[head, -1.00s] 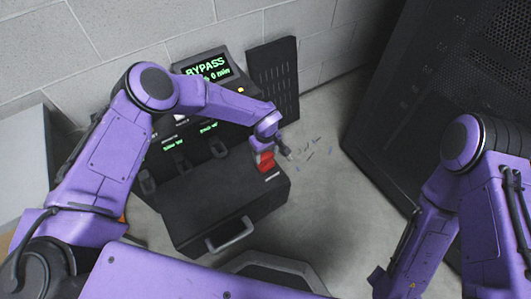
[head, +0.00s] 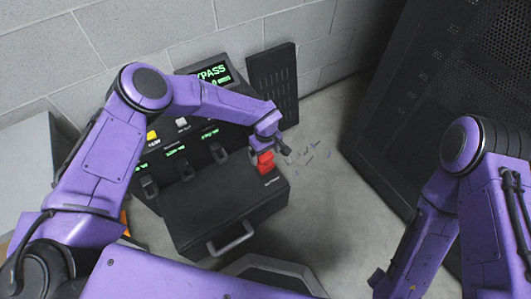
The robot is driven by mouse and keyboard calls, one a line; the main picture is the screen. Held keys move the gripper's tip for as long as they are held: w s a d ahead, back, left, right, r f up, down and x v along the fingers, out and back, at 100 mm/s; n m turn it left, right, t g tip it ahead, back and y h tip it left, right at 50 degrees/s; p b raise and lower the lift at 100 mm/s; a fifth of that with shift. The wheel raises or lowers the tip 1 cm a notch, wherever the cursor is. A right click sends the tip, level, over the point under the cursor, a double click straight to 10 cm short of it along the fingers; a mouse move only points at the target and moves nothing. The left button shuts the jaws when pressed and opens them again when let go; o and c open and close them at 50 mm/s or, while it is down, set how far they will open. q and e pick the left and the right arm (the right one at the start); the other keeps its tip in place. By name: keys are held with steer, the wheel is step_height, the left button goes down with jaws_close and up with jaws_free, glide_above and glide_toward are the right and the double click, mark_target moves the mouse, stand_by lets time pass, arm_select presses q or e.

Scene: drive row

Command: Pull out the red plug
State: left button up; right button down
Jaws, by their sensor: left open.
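The red plug (head: 264,163) sits at the right back corner of the black case-like unit (head: 215,210). My left gripper (head: 268,149) is open, right at the plug's upper end. One dark finger shows on the plug's right side; the other finger is mostly hidden, so I cannot tell whether the fingers touch the plug. My right arm comes in from the right, and its gripper is not in view.
A control panel with a green-lit screen (head: 213,75), a yellow button (head: 152,135) and several dark levers stands behind the unit, partly covered by my left arm. A tall black perforated cabinet (head: 440,80) stands at the right. Small bits lie on the floor near the plug.

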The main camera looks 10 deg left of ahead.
mark_target(265, 156)
arm_select(q)
step_height(265, 156, up, 11)
steer(key=p, duration=0.2)
steer(key=shift+f+p, duration=0.2)
steer(key=shift+p, duration=0.1)
